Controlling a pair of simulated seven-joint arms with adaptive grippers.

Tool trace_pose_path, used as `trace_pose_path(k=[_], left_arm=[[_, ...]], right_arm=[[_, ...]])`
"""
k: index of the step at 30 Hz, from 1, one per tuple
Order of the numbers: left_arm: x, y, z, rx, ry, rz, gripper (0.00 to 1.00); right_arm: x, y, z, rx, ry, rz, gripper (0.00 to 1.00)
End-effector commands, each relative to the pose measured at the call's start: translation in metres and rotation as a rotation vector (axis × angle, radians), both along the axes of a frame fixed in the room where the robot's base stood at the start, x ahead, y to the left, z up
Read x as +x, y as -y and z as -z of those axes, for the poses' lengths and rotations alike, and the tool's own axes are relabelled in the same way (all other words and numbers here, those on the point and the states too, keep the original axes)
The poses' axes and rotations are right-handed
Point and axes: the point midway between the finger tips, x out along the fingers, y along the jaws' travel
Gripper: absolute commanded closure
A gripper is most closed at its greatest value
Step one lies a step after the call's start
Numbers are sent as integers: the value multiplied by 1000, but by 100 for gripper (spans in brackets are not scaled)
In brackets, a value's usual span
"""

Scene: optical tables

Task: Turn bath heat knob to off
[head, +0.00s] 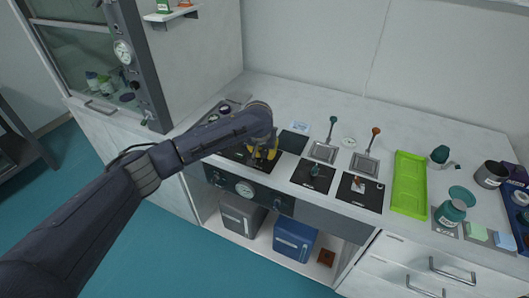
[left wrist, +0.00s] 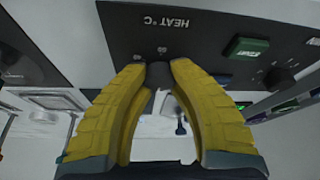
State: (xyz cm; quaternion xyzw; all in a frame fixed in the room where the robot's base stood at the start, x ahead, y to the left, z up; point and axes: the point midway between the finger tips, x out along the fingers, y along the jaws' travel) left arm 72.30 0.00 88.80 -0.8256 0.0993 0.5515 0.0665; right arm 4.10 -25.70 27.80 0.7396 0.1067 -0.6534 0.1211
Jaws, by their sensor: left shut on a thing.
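The bath heat knob (left wrist: 158,74) is a small dark knob on a black panel (left wrist: 205,22) marked HEAT °C in the left wrist view. My left gripper (left wrist: 158,68) has its two yellow fingers closed in around the knob, with their tips on either side of it. In the head view my left gripper (head: 262,153) is low over the bench by a dark panel, and its own fingers and arm hide the knob there. The knob's setting cannot be read. My right gripper is not in view.
Right of the gripper in the head view are two levers (head: 332,128) (head: 374,140), black plates (head: 313,176) and a green tray (head: 409,185).

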Motion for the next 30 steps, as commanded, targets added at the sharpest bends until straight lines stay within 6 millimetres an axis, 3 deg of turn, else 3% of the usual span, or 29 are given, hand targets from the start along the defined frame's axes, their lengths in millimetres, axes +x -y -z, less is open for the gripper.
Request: trace_pose_path(k=[9, 10, 17, 25, 30], left_arm=[[1, 0, -1, -1, 3, -2, 100], [1, 0, -1, -1, 3, -2, 75], [1, 0, -1, -1, 1, -1, 48], [0, 0, -1, -1, 1, -1, 48], [-4, -2, -13, -2, 2, -1, 48]], right_arm=[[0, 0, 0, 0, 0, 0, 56], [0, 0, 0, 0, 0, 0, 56], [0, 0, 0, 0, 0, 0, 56], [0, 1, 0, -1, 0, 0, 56], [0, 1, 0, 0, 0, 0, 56]])
